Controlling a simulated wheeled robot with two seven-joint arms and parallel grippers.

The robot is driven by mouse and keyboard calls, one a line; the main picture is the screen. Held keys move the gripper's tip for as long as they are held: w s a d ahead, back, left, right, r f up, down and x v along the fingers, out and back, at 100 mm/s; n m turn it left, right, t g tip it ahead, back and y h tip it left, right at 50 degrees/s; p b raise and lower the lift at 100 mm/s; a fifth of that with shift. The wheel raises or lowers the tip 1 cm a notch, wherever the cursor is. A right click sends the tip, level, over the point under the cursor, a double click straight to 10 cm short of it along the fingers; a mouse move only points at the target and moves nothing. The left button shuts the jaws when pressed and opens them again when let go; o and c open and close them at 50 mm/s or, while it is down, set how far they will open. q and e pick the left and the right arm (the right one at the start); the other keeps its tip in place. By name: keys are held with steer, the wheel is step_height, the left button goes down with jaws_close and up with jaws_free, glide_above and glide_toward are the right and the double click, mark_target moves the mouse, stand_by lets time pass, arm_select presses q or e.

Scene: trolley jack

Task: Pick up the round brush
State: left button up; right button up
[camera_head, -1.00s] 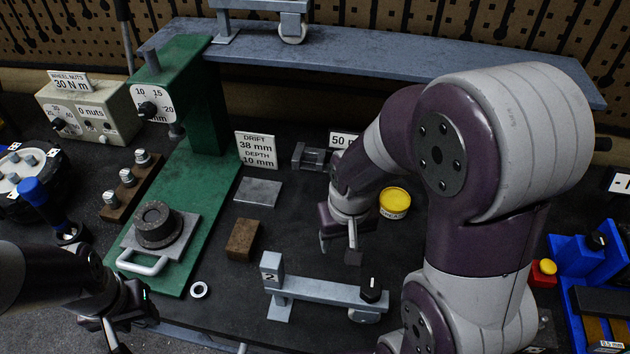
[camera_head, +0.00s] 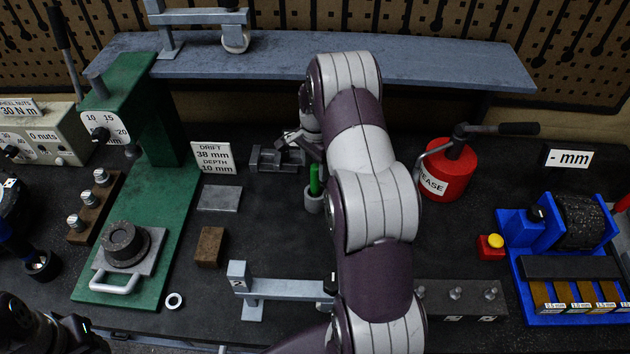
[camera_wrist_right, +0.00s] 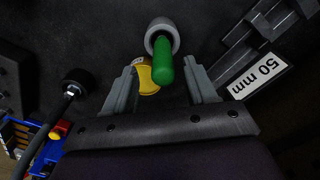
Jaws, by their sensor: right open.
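The round brush shows only as a green handle (camera_head: 314,180) standing up from a small grey cup (camera_head: 313,202); its bristles are hidden. In the right wrist view the green handle (camera_wrist_right: 163,65) rises from the grey cup (camera_wrist_right: 160,35) and lies between the finger lines of my right gripper (camera_wrist_right: 163,80). The two fingers are apart, one to each side, with nothing held. In the head view my right gripper (camera_head: 305,143) is just behind and above the handle, partly hidden by my arm. My left gripper (camera_head: 80,335) is dark and cut off at the lower left.
A yellow tin (camera_wrist_right: 147,80) sits close beside the cup. A grey vise (camera_head: 275,158) is to the left, near the 50 mm label (camera_wrist_right: 258,73). A red grease can (camera_head: 450,170) stands to the right. A steel shelf (camera_head: 430,66) spans the back.

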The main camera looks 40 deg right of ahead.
mark_target(315, 174)
step_height(315, 174, down, 4)
steer(key=shift+w+r+p, duration=0.1)
steer(key=shift+p, duration=0.75)
steer(key=shift+w+f, duration=0.1)
steer(key=shift+f, duration=0.1)
jaws_close()
arm_select(q)
step_height(315, 174, up, 2)
steer(key=shift+r, duration=0.25)
arm_select(e)
steer(key=shift+d+r, duration=0.1)
